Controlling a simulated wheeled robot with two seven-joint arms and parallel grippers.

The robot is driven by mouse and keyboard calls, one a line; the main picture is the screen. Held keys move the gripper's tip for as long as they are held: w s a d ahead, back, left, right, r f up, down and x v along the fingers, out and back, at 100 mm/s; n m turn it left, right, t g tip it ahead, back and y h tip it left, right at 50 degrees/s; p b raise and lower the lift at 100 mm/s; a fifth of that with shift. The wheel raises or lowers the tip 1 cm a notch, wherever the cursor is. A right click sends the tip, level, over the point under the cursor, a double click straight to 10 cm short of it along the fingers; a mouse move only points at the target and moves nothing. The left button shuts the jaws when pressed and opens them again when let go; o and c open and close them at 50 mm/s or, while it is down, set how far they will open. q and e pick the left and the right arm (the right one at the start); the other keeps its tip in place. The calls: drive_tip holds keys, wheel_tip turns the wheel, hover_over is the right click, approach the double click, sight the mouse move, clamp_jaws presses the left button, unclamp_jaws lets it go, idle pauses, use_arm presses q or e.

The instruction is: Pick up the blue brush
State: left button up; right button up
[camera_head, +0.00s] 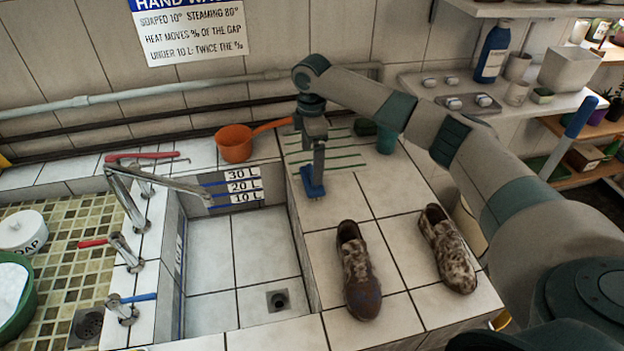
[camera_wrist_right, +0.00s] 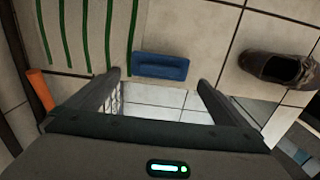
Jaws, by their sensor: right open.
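The blue brush (camera_head: 313,187) lies on the white tiled ledge just right of the sink basin, near the green-striped area. In the right wrist view the brush (camera_wrist_right: 160,66) is a blue block lying crosswise, beyond and between the fingertips. My right gripper (camera_head: 318,160) points down over the brush and hides part of it in the head view. In the wrist view the right gripper (camera_wrist_right: 158,80) has its fingers spread wide with nothing between them; I cannot tell its exact height above the brush. My left gripper is not in view.
Two patterned shoes, a left one (camera_head: 358,270) and a right one (camera_head: 447,248), stand on the ledge in front. An orange dipper (camera_head: 236,142) and a green cup (camera_head: 387,138) are behind. The sink basin (camera_head: 235,255) is empty, with taps along its left side.

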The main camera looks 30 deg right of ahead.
drive_tip(key=shift+f, duration=0.65)
drive_tip(key=shift+f, duration=0.1)
drive_tip(key=shift+f+p, duration=0.25)
drive_tip(key=shift+p, duration=0.15)
wheel_tip(320, 180, down, 4)
drive_tip(key=shift+d+r+p, duration=0.1)
drive_tip(key=shift+p, duration=0.7)
drive_tip(key=shift+f, duration=0.35)
drive_tip(key=c, duration=0.8)
